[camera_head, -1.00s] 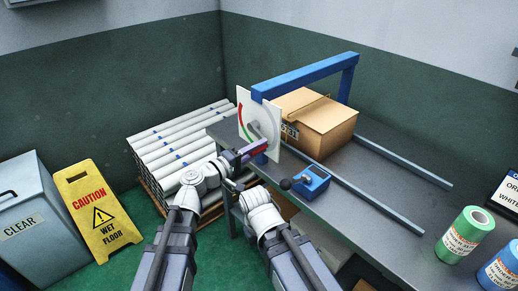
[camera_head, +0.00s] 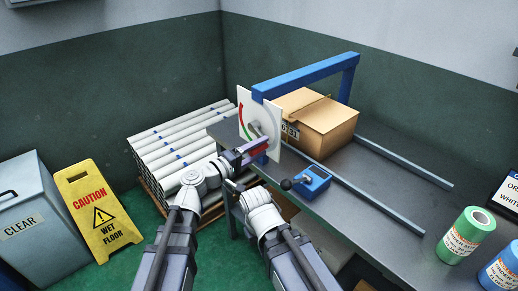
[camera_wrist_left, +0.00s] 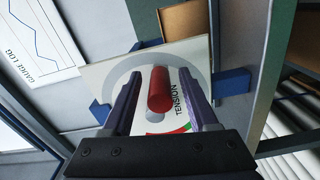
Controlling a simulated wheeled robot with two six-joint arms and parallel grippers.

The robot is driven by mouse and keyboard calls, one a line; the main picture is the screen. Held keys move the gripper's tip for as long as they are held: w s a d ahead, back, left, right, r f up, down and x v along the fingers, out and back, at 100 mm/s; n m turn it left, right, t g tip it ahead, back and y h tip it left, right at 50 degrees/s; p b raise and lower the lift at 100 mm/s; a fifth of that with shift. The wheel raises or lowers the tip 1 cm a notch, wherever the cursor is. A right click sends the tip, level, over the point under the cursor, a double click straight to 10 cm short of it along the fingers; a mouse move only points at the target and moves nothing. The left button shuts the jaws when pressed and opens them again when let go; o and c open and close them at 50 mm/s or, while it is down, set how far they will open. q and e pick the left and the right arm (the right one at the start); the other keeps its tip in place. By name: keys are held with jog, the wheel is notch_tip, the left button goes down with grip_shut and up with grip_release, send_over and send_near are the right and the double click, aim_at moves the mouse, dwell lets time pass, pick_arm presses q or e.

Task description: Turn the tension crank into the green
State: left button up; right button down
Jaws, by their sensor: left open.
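The white tension plate (camera_head: 271,112) stands upright at the left end of the blue frame, with a red and green arc on its face. It also shows in the wrist view (camera_wrist_left: 110,72), with the word TENSION and part of the arc. The crank's red handle (camera_wrist_left: 159,90) points towards the wrist camera, between the two fingers of my left gripper (camera_wrist_left: 158,84). The fingers are open, with a gap visible beside the handle. In the head view my left gripper (camera_head: 246,153) is at the red handle, in front of the plate. My right gripper (camera_head: 234,185) is small and partly hidden below it.
A blue block with a black knob (camera_head: 312,183) sits on the grey bench (camera_head: 375,180), near a cardboard box (camera_head: 322,125) and two rails. Green and blue canisters stand at the right. White tubes (camera_head: 180,140) are stacked behind my arms. A yellow caution sign (camera_head: 97,215) stands left.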

pick_arm(q)
jog(key=shift+a, duration=0.1)
jog(key=v, duration=0.7)
jog(key=shift+s+a, duration=0.25)
